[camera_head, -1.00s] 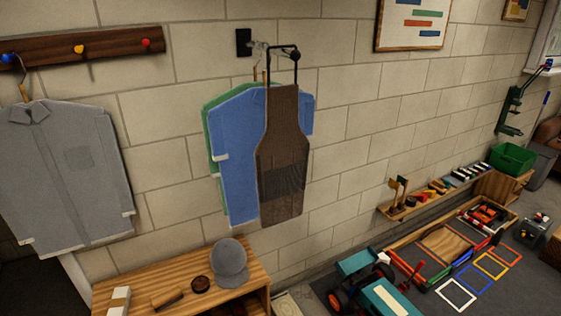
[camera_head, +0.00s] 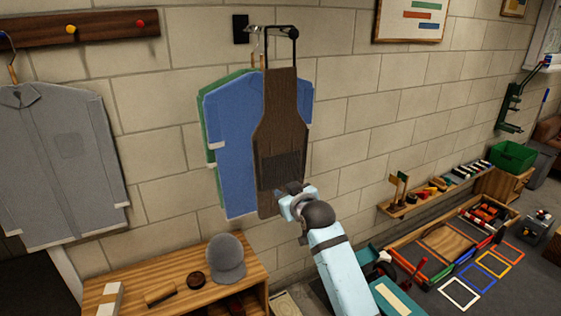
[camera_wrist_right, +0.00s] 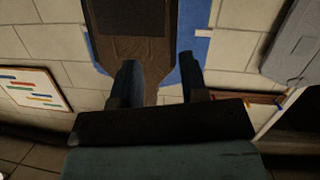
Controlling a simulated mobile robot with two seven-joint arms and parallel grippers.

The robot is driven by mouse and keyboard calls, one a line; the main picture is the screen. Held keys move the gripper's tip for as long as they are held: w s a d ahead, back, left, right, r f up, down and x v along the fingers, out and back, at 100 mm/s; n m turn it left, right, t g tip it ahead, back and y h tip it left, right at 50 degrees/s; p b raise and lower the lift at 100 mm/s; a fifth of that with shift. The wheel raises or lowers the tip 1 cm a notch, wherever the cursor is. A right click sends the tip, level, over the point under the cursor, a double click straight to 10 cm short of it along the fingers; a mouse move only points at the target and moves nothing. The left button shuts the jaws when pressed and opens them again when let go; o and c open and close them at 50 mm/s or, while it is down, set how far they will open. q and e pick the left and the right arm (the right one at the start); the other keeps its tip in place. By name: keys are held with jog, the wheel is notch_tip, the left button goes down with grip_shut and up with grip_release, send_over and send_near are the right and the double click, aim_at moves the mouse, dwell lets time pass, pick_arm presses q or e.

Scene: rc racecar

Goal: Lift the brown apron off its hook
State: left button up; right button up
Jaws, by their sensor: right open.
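My right gripper (camera_head: 290,192) is in front of the apron's lower edge in the head view. In the right wrist view its two fingers (camera_wrist_right: 158,85) are spread with nothing between them, and the apron (camera_wrist_right: 130,48) lies beyond them. I cannot tell whether the gripper touches the cloth. My left gripper is not in view.
The blue shirt (camera_head: 236,130) hangs directly behind the apron. A grey shirt (camera_head: 65,150) hangs at left under a peg rail (camera_head: 100,27). A wooden bench (camera_head: 120,276) with a grey cap (camera_head: 225,258) stands below. A framed board (camera_head: 411,20) hangs at right.

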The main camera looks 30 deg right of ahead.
jog(key=w+d+r+m+t+h+b, duration=0.1)
jog(key=d+r+b, duration=0.15)
jog(key=r, duration=0.75)
jog(key=w+d+r+m+t+b, duration=0.15)
jog(key=d+r, duration=0.25)
jog(key=r, duration=0.7)
jog(key=w+d+r+m+h+b, duration=0.1)
jog(key=w+d+r, duration=0.15)
jog(key=r, duration=0.75)
pick_arm(q)
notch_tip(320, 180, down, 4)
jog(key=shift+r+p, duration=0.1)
jog(key=shift+p, duration=1.15)
pick_arm(e)
jog(key=x, duration=1.2)
jog(key=shift+w+d+r, duration=0.2)
jog(key=shift+d+r, duration=0.05)
jog(key=shift+d, duration=0.15)
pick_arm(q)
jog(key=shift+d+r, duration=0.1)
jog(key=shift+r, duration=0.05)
pick_arm(e)
grip_shut()
